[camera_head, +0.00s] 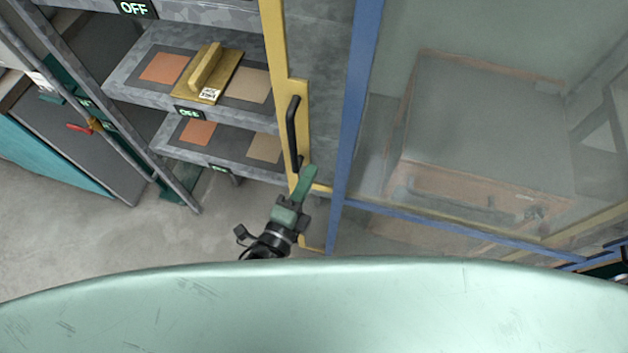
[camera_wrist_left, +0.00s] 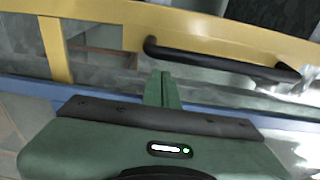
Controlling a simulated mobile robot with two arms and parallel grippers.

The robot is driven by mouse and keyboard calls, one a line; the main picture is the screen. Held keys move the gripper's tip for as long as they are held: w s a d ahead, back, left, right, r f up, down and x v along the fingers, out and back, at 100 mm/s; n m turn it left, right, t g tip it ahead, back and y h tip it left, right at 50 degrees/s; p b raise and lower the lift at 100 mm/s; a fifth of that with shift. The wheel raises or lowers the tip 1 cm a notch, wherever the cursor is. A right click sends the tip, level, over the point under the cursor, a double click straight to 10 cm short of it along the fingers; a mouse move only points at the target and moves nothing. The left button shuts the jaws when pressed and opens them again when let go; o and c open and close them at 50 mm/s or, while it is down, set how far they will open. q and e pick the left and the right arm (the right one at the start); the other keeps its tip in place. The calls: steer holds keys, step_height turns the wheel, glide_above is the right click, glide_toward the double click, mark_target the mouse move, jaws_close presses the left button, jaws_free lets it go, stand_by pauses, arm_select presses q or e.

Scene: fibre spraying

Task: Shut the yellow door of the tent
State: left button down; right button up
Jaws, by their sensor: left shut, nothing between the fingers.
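The yellow door (camera_head: 281,75) of the tent stands upright left of the blue frame post (camera_head: 359,95) in the head view. A grey panel or gap shows between them, and I cannot tell exactly how far the door is open. A black handle (camera_head: 291,133) is fixed on the door's yellow frame. My left gripper (camera_head: 308,178) is shut and empty, just below the handle, close to the yellow frame. In the left wrist view its green fingers (camera_wrist_left: 161,88) point at the door near the handle (camera_wrist_left: 220,61). My right gripper is out of view.
A shelf rack (camera_head: 125,82) at the left holds a wooden tool (camera_head: 208,72) and coloured square plates. Behind the clear tent wall at the right stands a large box (camera_head: 485,125). Grey floor (camera_head: 120,235) is clear at the lower left.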

arm_select(q)
steer(key=shift+a, duration=0.75)
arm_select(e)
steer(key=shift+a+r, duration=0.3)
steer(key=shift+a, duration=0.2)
arm_select(q)
steer(key=shift+a, duration=0.1)
